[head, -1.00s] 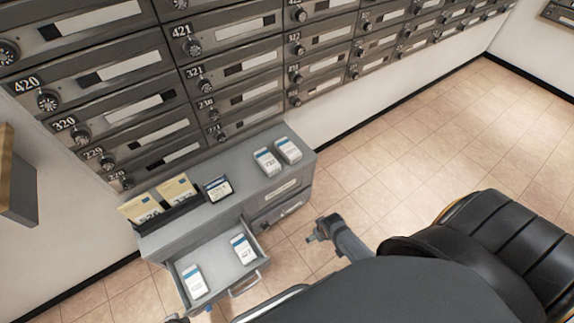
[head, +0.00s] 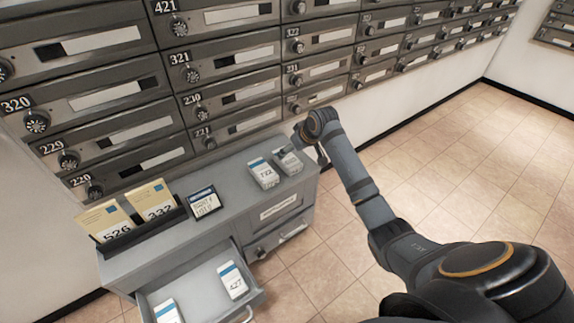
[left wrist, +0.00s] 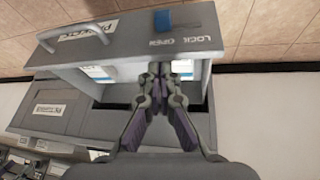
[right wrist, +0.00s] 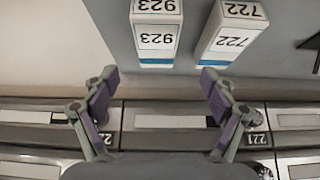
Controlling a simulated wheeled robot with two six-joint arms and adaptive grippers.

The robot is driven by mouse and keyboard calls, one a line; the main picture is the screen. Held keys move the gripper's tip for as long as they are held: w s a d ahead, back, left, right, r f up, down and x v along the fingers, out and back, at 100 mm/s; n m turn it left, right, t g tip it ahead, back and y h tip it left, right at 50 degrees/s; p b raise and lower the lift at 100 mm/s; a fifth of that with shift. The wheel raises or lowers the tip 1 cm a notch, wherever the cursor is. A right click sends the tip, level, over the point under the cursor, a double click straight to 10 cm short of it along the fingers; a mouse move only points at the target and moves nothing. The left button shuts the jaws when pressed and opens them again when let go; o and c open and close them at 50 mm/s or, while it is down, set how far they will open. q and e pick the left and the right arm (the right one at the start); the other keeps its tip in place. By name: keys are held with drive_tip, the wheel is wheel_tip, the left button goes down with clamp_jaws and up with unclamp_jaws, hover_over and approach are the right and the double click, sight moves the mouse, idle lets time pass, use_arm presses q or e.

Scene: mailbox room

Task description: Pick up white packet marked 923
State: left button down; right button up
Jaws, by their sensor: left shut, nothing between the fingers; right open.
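The white packet marked 923 (right wrist: 155,38) stands on top of the grey cabinet and appears upside down in the right wrist view. In the head view it is the right one of two packets (head: 289,163). A white packet marked 722 (right wrist: 231,32) stands just beside it, apart by a narrow gap; it also shows in the head view (head: 263,173). My right gripper (right wrist: 160,82) is open and empty, its fingers apart close to packet 923. My left gripper (left wrist: 163,72) is shut and empty over the open drawer; the head view does not show it.
The cabinet (head: 225,190) holds a rack of brown envelopes (head: 130,215) and a small dark-framed card (head: 203,203). Its drawer (head: 250,298) is open with two white packets inside. Mailboxes (head: 240,85) line the wall behind. The floor to the right is clear.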

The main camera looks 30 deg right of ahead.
sight(287, 158)
drive_tip(key=b+x, duration=0.1)
drive_tip(key=x, duration=0.2)
drive_tip(key=shift+w+f, duration=0.15)
drive_tip(key=shift+f, duration=0.3)
use_arm(q)
drive_tip(key=w+r+t, duration=0.7)
drive_tip(key=w+r, duration=0.1)
drive_tip(key=w, duration=0.4)
use_arm(e)
drive_tip(key=shift+w+f+b, duration=0.35)
drive_tip(key=shift+f+b, duration=0.1)
drive_tip(key=shift+f, duration=0.1)
drive_tip(key=shift+w+d+f+b, duration=0.1)
drive_tip(key=shift+w+f+b, duration=0.2)
drive_tip(key=shift+f+b, duration=0.25)
drive_tip(key=shift+b+x, duration=0.6)
drive_tip(key=shift+x, duration=0.6)
drive_tip(key=shift+f, duration=0.1)
use_arm(q)
drive_tip(key=w+r+t, duration=0.2)
drive_tip(key=r+t, duration=0.3)
drive_tip(key=r, duration=0.6)
drive_tip(key=w+a+r+t, duration=0.1)
drive_tip(key=r+t, duration=0.4)
drive_tip(key=r, duration=0.6)
drive_tip(key=shift+w+a+r, duration=0.2)
drive_tip(key=shift+w+r, duration=0.15)
drive_tip(key=shift+w, duration=0.45)
use_arm(e)
drive_tip(key=c, duration=1.3)
